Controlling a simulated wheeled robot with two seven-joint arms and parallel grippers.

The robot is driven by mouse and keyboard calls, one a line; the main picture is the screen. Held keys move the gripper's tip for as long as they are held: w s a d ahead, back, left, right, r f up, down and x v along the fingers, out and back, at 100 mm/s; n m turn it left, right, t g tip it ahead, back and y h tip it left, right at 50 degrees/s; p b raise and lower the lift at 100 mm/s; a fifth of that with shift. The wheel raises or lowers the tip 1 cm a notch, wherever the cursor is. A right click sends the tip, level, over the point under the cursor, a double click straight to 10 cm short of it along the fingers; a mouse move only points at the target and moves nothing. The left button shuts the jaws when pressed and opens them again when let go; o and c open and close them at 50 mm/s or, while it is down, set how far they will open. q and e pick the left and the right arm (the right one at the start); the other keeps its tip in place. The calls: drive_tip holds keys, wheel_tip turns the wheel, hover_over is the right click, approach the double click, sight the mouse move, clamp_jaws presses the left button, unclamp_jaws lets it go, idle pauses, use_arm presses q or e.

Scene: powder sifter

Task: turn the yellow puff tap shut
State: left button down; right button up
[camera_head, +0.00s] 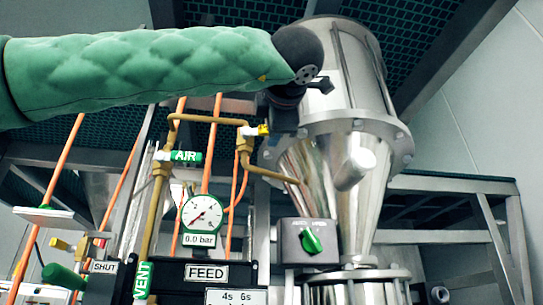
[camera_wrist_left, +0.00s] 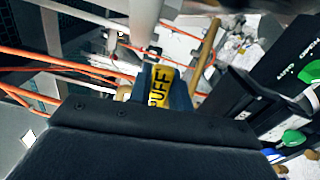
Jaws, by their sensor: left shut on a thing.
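The yellow puff tap (camera_head: 263,130) shows as a small yellow end on the brass pipe in the head view, mostly hidden behind my left gripper (camera_head: 281,112). In the left wrist view the yellow tap handle (camera_wrist_left: 160,84), lettered "PUFF", sits between the two dark fingers of my left gripper (camera_wrist_left: 163,95). The fingers are shut on it. The handle's exact angle to the pipe is hard to tell. My right gripper is in neither view.
The steel hopper (camera_head: 325,165) stands close behind and right of my gripper. A green AIR tap (camera_head: 187,156), a gauge (camera_head: 202,214) reading 0.0 bar, a green VENT handle (camera_head: 142,280) and a green knob (camera_head: 312,241) are below. Orange hoses (camera_head: 213,140) run behind.

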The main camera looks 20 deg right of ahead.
use_arm(q)
drive_tip(key=shift+f+m, duration=0.4)
drive_tip(key=shift+m, duration=0.3)
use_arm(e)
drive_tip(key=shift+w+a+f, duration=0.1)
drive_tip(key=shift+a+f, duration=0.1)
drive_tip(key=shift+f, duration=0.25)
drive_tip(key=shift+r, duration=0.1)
use_arm(q)
drive_tip(key=c, duration=1.3)
unclamp_jaws()
drive_tip(key=b+v, duration=0.2)
drive_tip(key=v, duration=0.5)
drive_tip(key=shift+s+b, duration=0.3)
drive_tip(key=shift+s, duration=0.1)
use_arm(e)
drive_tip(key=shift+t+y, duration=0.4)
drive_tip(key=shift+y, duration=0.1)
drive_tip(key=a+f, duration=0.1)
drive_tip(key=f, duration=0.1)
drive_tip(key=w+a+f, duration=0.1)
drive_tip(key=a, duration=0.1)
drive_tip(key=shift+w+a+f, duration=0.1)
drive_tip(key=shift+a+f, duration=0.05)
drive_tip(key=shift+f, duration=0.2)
